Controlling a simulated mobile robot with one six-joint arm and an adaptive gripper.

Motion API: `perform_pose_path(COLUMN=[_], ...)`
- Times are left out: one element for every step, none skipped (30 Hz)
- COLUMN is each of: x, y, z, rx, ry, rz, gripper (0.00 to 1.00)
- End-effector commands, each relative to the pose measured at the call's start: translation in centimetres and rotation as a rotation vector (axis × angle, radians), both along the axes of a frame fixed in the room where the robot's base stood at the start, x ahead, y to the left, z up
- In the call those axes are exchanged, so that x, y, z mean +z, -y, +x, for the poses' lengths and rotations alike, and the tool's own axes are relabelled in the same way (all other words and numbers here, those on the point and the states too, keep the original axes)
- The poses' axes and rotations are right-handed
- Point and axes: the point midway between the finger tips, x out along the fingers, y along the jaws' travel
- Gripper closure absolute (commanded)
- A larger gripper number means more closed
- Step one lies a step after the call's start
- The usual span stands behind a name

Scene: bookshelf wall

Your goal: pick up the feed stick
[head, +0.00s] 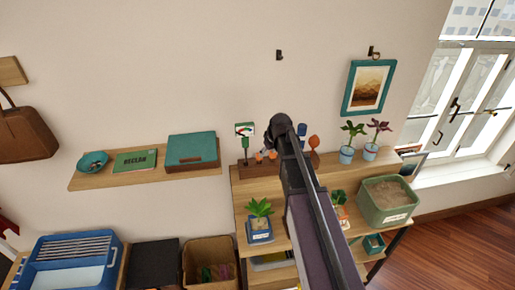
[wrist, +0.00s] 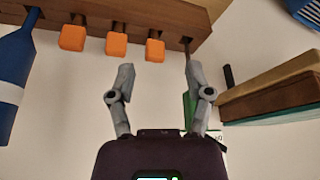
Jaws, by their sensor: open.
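Several small orange blocks on short pegs, seemingly the feed sticks, stand in a row in a brown wooden rack (wrist: 190,15). The wrist view, which looks inverted, shows a left one (wrist: 73,38), a middle one (wrist: 116,45) and a right one (wrist: 155,50). My gripper (wrist: 160,74) is open and empty. Its fingertips lie either side of the right block's line, apart from it and just short of it. In the head view two orange blocks (head: 259,156) show left of my arm, which hides part of the rack (head: 247,160) and the gripper's fingers.
A green-and-white meter (head: 244,129) on a stem stands at the other, close to my right finger in the wrist view. Plants (head: 346,152) and a sand-filled green bin (head: 388,205) stand right of my arm.

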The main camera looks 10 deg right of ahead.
Motion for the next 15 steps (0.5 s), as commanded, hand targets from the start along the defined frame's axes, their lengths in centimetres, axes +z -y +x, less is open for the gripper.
perform_pose_path(x=[1.5, 1.8, 2.2, 2.4, 2.6, 2.8, 2.9, 3.0, 3.0, 3.1, 3.1, 3.0, 3.0, 3.0, 3.0], y=[0.1, 0.1, 0.2, 0.2, 0.2, 0.2, 0.3, 0.3, 0.3, 0.3, 0.3, 0.3, 0.3, 0.2, 0.2], z=[0.6, 0.7, 1.0, 1.1, 1.2, 1.4, 1.4, 1.5, 1.6, 1.6, 1.6, 1.6, 1.6, 1.6, 1.6], rx=[0.005, 0.007, 0.012, 0.014, 0.016, 0.018, 0.019, 0.02, 0.021, 0.021, 0.022, 0.022, 0.022, 0.022, 0.023], ry=[0.006, 0.01, 0.014, 0.017, 0.019, 0.022, 0.024, 0.025, 0.026, 0.027, 0.027, 0.028, 0.028, 0.028, 0.028], rz=[0.0, 0.001, -0.001, -0.001, -0.001, -0.001, -0.001, -0.001, -0.001, -0.001, -0.001, -0.001, -0.001, -0.001, -0.002], gripper=[0.34, 0.34, 0.34, 0.34, 0.34, 0.34, 0.34, 0.34, 0.34, 0.34, 0.34, 0.34, 0.34, 0.34, 0.34])
